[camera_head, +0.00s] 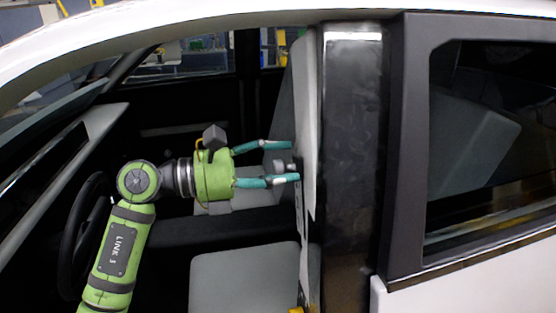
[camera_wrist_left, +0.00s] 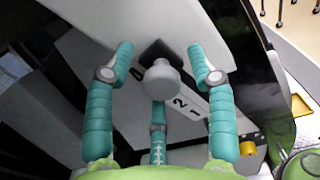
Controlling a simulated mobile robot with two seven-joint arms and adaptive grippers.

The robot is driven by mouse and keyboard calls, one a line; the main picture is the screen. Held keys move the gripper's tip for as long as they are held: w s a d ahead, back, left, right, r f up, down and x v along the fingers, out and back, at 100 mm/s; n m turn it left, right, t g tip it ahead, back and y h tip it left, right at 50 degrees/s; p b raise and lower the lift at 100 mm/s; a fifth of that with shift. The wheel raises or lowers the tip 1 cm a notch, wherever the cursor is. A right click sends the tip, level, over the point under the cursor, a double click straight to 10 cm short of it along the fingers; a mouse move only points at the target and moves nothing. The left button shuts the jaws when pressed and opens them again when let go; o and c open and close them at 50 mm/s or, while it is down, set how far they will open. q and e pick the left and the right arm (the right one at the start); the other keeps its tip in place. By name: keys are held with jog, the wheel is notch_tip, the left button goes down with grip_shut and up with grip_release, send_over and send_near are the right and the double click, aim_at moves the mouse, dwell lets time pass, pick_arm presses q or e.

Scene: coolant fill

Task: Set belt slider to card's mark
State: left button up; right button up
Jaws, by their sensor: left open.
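The belt slider shows in the left wrist view as a rounded grey knob (camera_wrist_left: 161,82) on a dark base. A pale scale strip (camera_wrist_left: 190,106) with the digits 2 and 1 runs from beside the knob toward the lower right; other marks are hidden. My left gripper (camera_head: 293,161) is open inside the car, at the pillar by the seat. In the wrist view its teal fingers (camera_wrist_left: 161,58) stand on either side of the knob, with a visible gap on both sides. No card can be made out. My right gripper is not in view.
The dark door pillar (camera_head: 352,160) stands right of the gripper. A seat (camera_head: 245,280) lies below, and the steering wheel (camera_head: 82,225) is at left. A yellow and black piece (camera_wrist_left: 250,147) shows low in the wrist view. The window opening around my arm is clear.

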pick_arm(q)
grip_shut()
jog(key=s+f+b, duration=0.1)
jog(key=f+b, duration=0.2)
jog(key=s+f+b, duration=0.1)
jog(key=f+b, duration=0.3)
jog(key=s+f+b, duration=0.1)
jog(key=f+b, duration=0.2)
jog(key=f, duration=0.1)
jog(key=shift+s+d, duration=0.1)
jog(key=shift+d, duration=0.25)
jog(key=shift+s+f+b, duration=0.25)
jog(key=shift+f+b, duration=0.25)
jog(key=shift+b, duration=0.1)
grip_release()
jog(key=shift+r, duration=0.1)
